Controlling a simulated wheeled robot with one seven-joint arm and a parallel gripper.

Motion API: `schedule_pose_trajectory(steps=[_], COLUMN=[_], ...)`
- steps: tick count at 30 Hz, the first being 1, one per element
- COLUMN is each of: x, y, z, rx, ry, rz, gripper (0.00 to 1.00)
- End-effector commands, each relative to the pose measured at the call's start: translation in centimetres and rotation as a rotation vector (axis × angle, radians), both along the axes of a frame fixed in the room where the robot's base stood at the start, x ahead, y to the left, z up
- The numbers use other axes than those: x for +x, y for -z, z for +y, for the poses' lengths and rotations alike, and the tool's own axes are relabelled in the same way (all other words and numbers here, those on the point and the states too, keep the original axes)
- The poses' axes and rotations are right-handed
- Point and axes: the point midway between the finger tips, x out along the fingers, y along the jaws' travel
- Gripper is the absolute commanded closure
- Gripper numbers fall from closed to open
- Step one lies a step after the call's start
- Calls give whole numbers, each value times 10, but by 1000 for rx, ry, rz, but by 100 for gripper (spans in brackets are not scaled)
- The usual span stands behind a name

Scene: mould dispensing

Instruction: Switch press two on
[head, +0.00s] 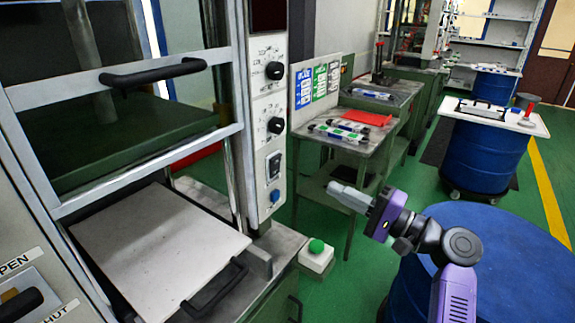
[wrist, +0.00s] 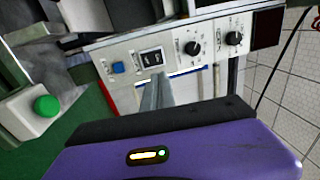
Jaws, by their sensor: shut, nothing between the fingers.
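The nearest press has a pale control panel (head: 263,100) on its right post. A dark rocker switch (head: 274,165) sits low on it, above a blue button (head: 275,196). In the wrist view the switch (wrist: 152,59) lies just beyond my fingertips, with the blue button (wrist: 118,68) to its left. I cannot read a press number or tell the switch's position. My gripper (head: 338,192) is shut and empty, to the right of the panel and apart from it in the head view. In the wrist view its closed fingers (wrist: 157,92) point toward the panel below the switch.
Two black knobs (head: 276,71) (head: 276,125) are above the switch. A green push button (head: 316,246) on a white box stands at the press's lower right. The press's guard handle (head: 152,73) is at left. A blue drum (head: 490,225) is at right.

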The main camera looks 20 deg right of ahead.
Motion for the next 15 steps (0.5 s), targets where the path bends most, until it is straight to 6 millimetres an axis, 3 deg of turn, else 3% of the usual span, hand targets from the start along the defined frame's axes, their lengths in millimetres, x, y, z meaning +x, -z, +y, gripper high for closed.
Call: schedule_pose_trajectory(steps=[8,15], x=[13,49], y=[-4,-11], z=[10,36], rx=[1,0], ry=[-1,-2], rz=[-2,-1], gripper=[100,100])
